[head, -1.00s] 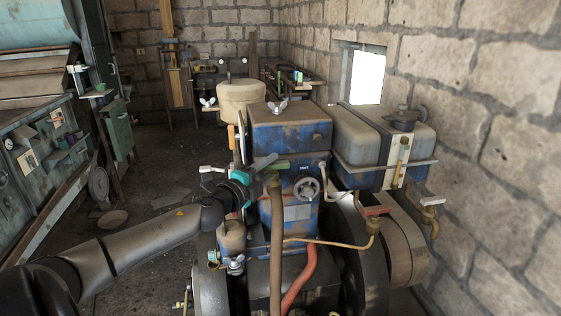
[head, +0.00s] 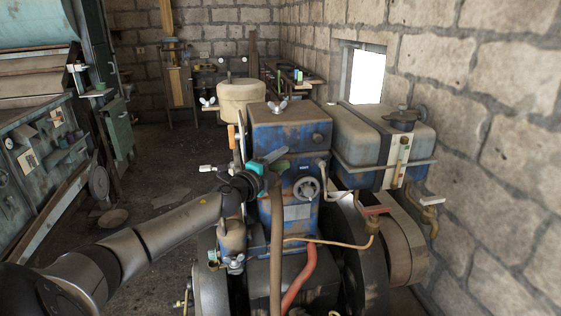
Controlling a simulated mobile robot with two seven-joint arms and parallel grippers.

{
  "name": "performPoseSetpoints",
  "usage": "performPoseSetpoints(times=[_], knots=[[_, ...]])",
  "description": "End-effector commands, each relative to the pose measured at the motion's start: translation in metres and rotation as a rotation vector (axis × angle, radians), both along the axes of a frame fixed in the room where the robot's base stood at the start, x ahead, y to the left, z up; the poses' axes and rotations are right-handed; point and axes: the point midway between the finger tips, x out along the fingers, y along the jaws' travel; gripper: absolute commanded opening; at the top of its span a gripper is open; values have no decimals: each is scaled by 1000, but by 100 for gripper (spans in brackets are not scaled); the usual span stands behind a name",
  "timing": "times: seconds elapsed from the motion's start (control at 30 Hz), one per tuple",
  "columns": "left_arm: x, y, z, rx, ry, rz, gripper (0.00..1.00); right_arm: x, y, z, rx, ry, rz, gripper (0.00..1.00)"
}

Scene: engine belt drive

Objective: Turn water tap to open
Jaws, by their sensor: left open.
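My left gripper (head: 277,160) reaches in from the left and is open and empty, in front of the blue engine block (head: 290,130). Its teal part and fingers are beside the upper end of a brown upright pipe (head: 277,230); I cannot tell if they touch it. I cannot tell for sure which fitting is the water tap. A brass tap with a pale handle (head: 430,213) is at the right, and a brass tap with a red handle (head: 374,212) is nearer the middle. Both are apart from my gripper. My right gripper is not in view.
A grey handwheel (head: 306,188) is on the block, right of my gripper. A tank (head: 350,160) stands right of the block. A small white-ended lever (head: 208,168) is left of my gripper. A stone wall (head: 490,150) bounds the right side; floor is free at left.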

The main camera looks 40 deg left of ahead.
Motion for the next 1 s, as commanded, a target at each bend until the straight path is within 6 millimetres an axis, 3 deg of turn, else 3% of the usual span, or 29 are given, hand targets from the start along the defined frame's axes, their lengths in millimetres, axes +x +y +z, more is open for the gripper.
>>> performPoseSetpoints(times=[0.07, 0.47, 1.0], knots=[[0, 0, 0, 0, 0, 0, 47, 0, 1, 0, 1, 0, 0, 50], [0, 0, 0, 0, 0, 0, 2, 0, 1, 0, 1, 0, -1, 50], [0, 0, 0, 0, 1, 12, 0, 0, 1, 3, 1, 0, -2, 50]])
